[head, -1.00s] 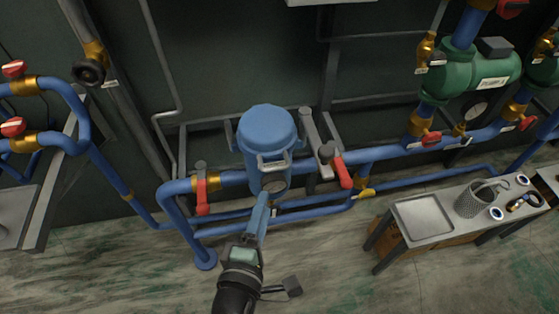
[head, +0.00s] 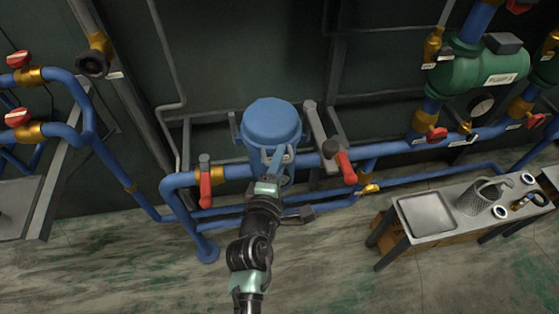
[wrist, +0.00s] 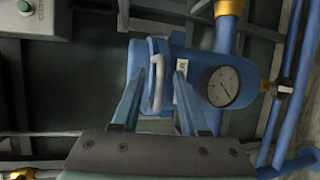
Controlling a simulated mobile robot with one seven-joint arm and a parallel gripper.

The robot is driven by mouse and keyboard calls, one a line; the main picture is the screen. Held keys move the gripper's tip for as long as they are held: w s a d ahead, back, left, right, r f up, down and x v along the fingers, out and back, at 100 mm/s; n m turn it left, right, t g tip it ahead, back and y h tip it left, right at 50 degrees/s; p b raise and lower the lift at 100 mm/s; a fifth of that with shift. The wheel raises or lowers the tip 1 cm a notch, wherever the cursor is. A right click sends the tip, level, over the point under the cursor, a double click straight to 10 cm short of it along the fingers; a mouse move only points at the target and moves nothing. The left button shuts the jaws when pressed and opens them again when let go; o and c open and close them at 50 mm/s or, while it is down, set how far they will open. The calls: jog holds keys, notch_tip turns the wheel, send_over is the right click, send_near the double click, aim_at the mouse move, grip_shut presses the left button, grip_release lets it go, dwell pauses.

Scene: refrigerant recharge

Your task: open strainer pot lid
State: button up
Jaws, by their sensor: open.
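The blue strainer pot stands upright in the blue pipe run, its round lid (head: 272,120) on top and seated. My gripper (head: 277,158) is in front of the pot, just below the lid's rim, and hides part of the front. In the wrist view the pot appears on its side, with the lid (wrist: 136,72) to the left. My open gripper (wrist: 168,68) has its blue fingers on either side of the pale lid handle (wrist: 158,84). I cannot tell whether the fingers touch it.
A pressure gauge (wrist: 223,86) sits close beside the right finger in the wrist view. Red-handled valves stand left (head: 205,186) and right (head: 346,166) of the pot. A bench at right holds a metal tray (head: 426,214) and a mesh strainer basket (head: 478,197).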

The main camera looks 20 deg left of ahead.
grip_shut()
dwell(1.4)
